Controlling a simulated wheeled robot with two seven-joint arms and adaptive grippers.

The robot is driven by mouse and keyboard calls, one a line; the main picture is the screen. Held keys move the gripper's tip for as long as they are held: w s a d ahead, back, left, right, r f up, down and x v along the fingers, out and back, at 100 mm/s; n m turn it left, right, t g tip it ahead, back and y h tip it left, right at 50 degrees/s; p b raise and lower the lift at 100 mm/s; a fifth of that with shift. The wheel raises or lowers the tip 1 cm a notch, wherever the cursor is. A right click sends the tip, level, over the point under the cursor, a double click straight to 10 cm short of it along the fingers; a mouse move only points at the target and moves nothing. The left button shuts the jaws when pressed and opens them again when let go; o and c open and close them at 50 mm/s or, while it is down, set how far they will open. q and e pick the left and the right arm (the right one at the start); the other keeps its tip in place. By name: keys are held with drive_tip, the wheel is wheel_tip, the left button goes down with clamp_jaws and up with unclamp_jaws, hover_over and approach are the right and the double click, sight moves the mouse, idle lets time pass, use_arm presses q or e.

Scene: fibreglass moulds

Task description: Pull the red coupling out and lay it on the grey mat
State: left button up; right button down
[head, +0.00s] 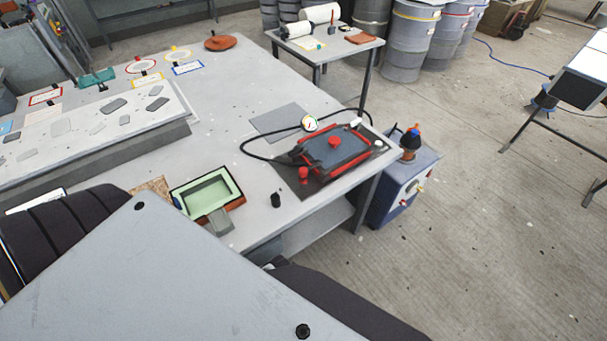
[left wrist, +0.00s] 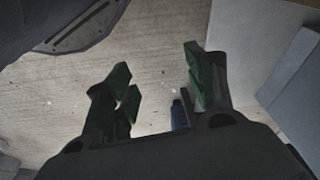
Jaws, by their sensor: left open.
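A red-edged mould (head: 352,162) with a dark blue-grey top lies near the table's right corner. A red knob-like fitting (head: 333,141) sits on its middle, and another red fitting (head: 304,174) stands at its front-left corner. I cannot tell which one is the coupling. A flat grey mat (head: 277,120) lies bare behind the mould, with a black hose (head: 247,140) curving past its near side. My left gripper (left wrist: 157,72) is open and empty in the left wrist view, over bare concrete floor, away from these things. My right gripper is not in view.
A round gauge (head: 309,123) stands beside the mat. A green tray-like mould (head: 208,191) and a small black cylinder (head: 276,200) are on the table (head: 222,104). A blue-grey pump unit (head: 402,185) stands on the floor at the right. Drums (head: 411,42) stand behind.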

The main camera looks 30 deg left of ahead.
use_arm(q)
drive_tip(key=w+d+r+m+h+p, duration=0.1)
drive_tip(key=w+d+r+m, duration=0.3)
drive_tip(key=r, duration=0.8)
drive_tip(key=w+d+r+m+h, duration=0.1)
drive_tip(key=w+d+r+m, duration=0.3)
drive_tip(key=r, duration=0.7)
drive_tip(key=w+d+r+m+h+p, duration=0.1)
drive_tip(key=w+d+r+m, duration=0.3)
drive_tip(key=r, duration=0.8)
wheel_tip(320, 180, up, 4)
drive_tip(key=m+g+y, duration=0.2)
drive_tip(key=m+y, duration=0.1)
drive_tip(key=m, duration=0.5)
hover_over(303, 169)
drive_tip(key=shift+s, duration=0.1)
drive_tip(key=shift+f, duration=0.2)
